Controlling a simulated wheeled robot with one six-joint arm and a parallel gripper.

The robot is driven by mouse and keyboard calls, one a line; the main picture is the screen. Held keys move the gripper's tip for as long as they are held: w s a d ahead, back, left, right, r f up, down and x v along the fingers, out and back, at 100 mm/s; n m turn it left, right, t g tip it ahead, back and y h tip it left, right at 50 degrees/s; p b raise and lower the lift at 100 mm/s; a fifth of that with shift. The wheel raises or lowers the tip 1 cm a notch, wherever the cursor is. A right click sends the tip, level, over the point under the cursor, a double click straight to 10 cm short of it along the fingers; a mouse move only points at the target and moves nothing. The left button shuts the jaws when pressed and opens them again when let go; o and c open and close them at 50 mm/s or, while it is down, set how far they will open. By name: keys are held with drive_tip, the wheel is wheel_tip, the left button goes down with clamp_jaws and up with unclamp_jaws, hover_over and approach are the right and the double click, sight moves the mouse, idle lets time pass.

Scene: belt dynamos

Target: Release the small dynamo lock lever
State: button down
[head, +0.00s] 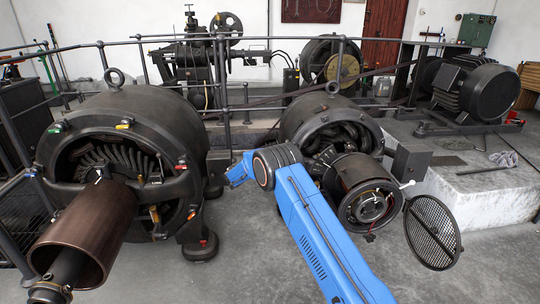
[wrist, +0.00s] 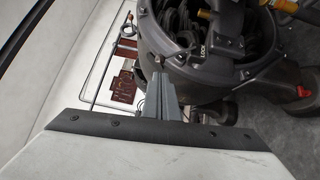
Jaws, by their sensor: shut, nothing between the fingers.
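The small dynamo (head: 345,108) stands at the centre of the head view, with a round copper-coloured commutator (head: 352,172) at its front. A short lever with a white knob (head: 407,184) sticks out at its right; I cannot tell whether it is the lock lever. My gripper shows in the wrist view (wrist: 158,82), its grey fingers shut and empty. In the head view, my blue arm bends left in front of the small dynamo and hides part of it.
The large dynamo (head: 140,112) with its long copper cylinder (head: 88,232) fills the left. A round mesh cover (head: 433,232) stands out at the right of the small dynamo. Railings (head: 246,98) run behind. A motor (head: 478,88) sits on a pale plinth (head: 470,200).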

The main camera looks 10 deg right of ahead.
drive_tip(key=x, duration=1.1)
drive_tip(key=shift+w, duration=0.15)
drive_tip(key=shift+d, duration=0.15)
drive_tip(key=shift+r, duration=0.1)
drive_tip(key=d+r+m+g+y, duration=0.3)
drive_tip(key=d+r+m+y, duration=0.1)
drive_tip(key=d, duration=0.5)
drive_tip(key=shift+d+r+m+y, duration=0.25)
drive_tip(key=shift+m+y, duration=0.45)
drive_tip(key=shift+y, duration=0.3)
drive_tip(key=shift+r, duration=0.8)
drive_tip(key=shift+a, duration=0.1)
